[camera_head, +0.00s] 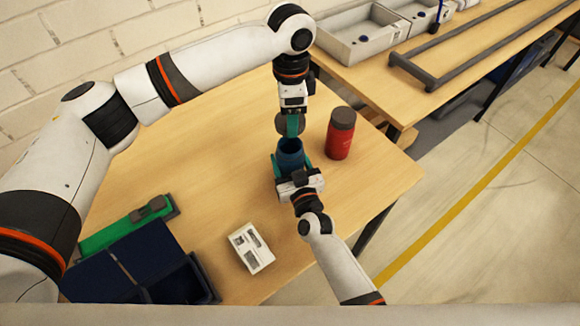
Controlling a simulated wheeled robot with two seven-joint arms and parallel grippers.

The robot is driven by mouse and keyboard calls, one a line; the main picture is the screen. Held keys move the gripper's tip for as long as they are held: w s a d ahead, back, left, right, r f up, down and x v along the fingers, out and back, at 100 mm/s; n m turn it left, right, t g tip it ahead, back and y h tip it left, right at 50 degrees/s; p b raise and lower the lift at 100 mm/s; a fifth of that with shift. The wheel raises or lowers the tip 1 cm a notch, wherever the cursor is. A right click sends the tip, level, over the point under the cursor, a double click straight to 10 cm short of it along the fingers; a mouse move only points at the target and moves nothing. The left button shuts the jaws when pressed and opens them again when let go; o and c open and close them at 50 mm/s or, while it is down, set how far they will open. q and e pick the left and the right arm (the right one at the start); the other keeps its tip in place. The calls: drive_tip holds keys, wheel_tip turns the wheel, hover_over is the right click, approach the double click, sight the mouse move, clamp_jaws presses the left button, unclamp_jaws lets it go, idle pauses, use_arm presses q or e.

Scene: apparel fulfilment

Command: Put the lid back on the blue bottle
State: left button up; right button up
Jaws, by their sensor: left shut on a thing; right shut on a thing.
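The blue bottle (290,158) stands upright on the wooden table, its top open and dark inside. My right gripper (292,166) is shut on the bottle from the near side, with its fingers on either side of the body. My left gripper (292,124) points down above the bottle. The lid appears apart from the bottle, with a small gap. The fingers partly cover the lid.
A red bottle (341,135) with a dark lid stands just right of the blue one. A white slotted block (251,248), a green board (110,234) and a dark blue bin (150,262) lie at the near left. Grey trays (350,48) sit on the far table.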

use_arm(q)
drive_tip(key=shift+f, duration=2.5)
drive_tip(key=shift+f, duration=0.15)
drive_tip(key=shift+f, duration=0.75)
drive_tip(key=shift+f, duration=0.6)
